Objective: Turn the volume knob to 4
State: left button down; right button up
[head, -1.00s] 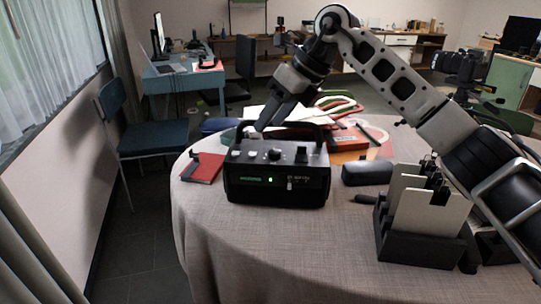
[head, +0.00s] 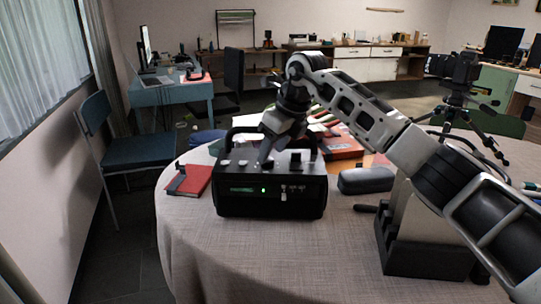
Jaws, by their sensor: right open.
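A black radio-like device (head: 270,205) with a carry handle stands upright near the table's left side. Its front has a small display and a green light. Several knobs sit on its top, including a tall black knob (head: 296,160) at the right and small ones at the left. I cannot read any label or number, so I cannot tell which is the volume knob. My right gripper (head: 265,158) points down at the top's middle, its open fingers at the middle knob, which they largely hide. Whether they touch it is unclear. My left gripper is not in view.
A red notebook (head: 190,180) lies left of the device. A dark case (head: 366,181) lies to its right, with a black file holder (head: 425,250) further right. Books (head: 343,147) lie behind. The tablecloth (head: 300,255) in front is clear.

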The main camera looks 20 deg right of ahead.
jog(key=shift+x, duration=1.2)
jog(key=shift+w, duration=0.1)
jog(key=c, duration=1)
